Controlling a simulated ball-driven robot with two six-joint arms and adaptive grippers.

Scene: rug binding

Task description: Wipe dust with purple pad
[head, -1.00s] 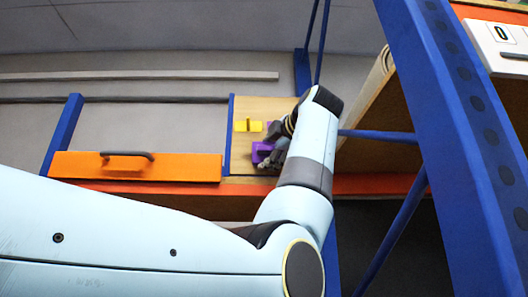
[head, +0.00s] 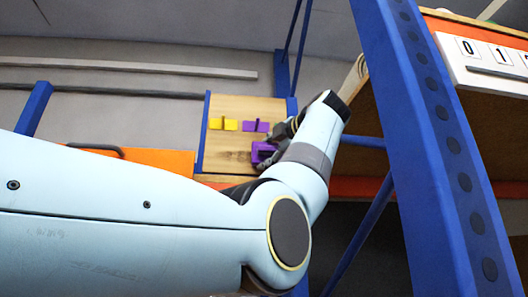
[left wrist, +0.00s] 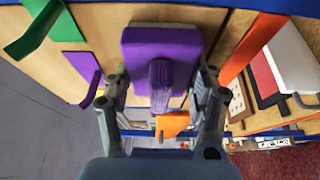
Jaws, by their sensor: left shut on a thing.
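A purple pad (left wrist: 162,45) with an upright purple handle (left wrist: 160,85) fills the upper middle of the left wrist view. My left gripper (left wrist: 160,92) is shut on this handle, one finger on each side. In the head view the purple pad (head: 263,151) shows at the fingers of my left gripper (head: 268,157), over the wooden board (head: 228,150). The gripper partly hides the pad there. I cannot tell whether the pad touches the surface below. I cannot make out any dust. My right gripper is not in view.
A yellow piece (head: 223,124) and another purple piece (head: 255,126) are on the board behind. A green piece (left wrist: 60,25) is at the wrist view's upper left. An orange panel (head: 165,160) with a dark handle lies left. Blue posts (head: 420,120) stand right.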

